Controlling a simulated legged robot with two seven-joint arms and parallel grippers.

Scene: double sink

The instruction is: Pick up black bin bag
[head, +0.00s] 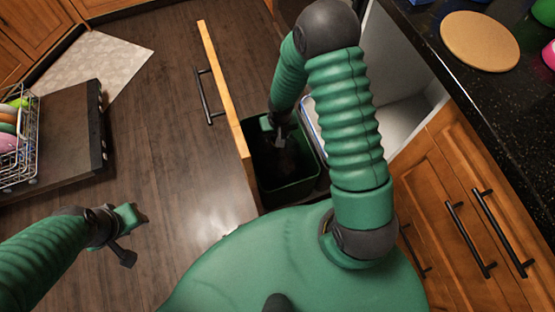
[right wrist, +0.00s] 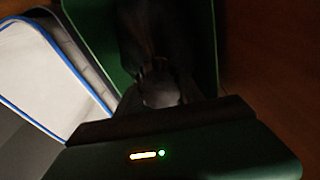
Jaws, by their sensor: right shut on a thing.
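The black bin bag (head: 276,172) lies inside a dark green bin (head: 290,194) in the pulled-out drawer. In the right wrist view the bag shows as a dark, creased mass (right wrist: 155,35) within the bin's green walls (right wrist: 90,25). My right gripper (head: 278,140) reaches down into the bin and is shut on the bag; the exact grip is dark and hard to see. The right wrist view shows its fingers (right wrist: 158,90) close against the bag. My left gripper (head: 135,218) hangs empty over the floor at the left, its two fingers apart.
The wooden drawer front (head: 222,90) with a black handle stands open left of the bin. A second, white-lined bin with a blue rim (head: 309,122) is beside it. The dishwasher door (head: 60,140) is down at the left, with a dish rack (head: 18,140). Dark floor (head: 160,130) lies clear between.

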